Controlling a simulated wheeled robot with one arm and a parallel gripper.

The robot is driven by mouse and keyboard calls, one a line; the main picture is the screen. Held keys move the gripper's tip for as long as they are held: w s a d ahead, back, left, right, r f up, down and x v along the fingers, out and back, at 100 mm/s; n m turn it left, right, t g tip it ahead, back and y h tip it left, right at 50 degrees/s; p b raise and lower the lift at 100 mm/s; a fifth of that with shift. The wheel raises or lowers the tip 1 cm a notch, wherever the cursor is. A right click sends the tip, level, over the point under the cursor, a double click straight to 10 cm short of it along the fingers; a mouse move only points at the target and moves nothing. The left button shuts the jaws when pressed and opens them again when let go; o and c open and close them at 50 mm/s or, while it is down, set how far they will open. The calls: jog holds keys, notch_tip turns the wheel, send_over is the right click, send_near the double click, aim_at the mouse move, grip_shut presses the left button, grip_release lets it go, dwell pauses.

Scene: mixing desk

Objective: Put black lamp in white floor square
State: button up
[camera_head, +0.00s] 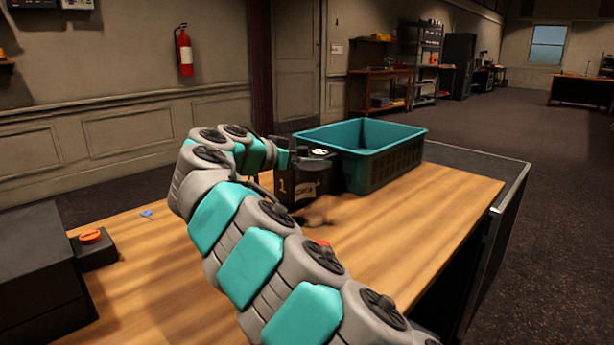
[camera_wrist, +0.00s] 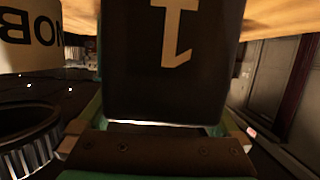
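No thing in either view is clearly the black lamp, and the white floor square is not in sight. My gripper (camera_head: 284,154) is at the far side of the wooden desk, against or just in front of a black block marked "1" (camera_head: 286,187). In the wrist view the block (camera_wrist: 175,75) is very close, its "1" upside down, and fills the middle between the sides of my gripper. My fingertips are hidden, so I cannot tell whether they grip it. A dark disc-shaped part (camera_head: 312,164) shows just beside my gripper in the head view.
A teal crate (camera_head: 385,165) stands behind and right of the block. A dark box (camera_head: 38,265) and an orange knob (camera_head: 90,237) are on the left. A small blue item (camera_head: 146,213) lies on the desk (camera_head: 430,215). The right part of the desk is clear.

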grip_shut()
dwell(0.6)
jog(key=shift+r, duration=0.1)
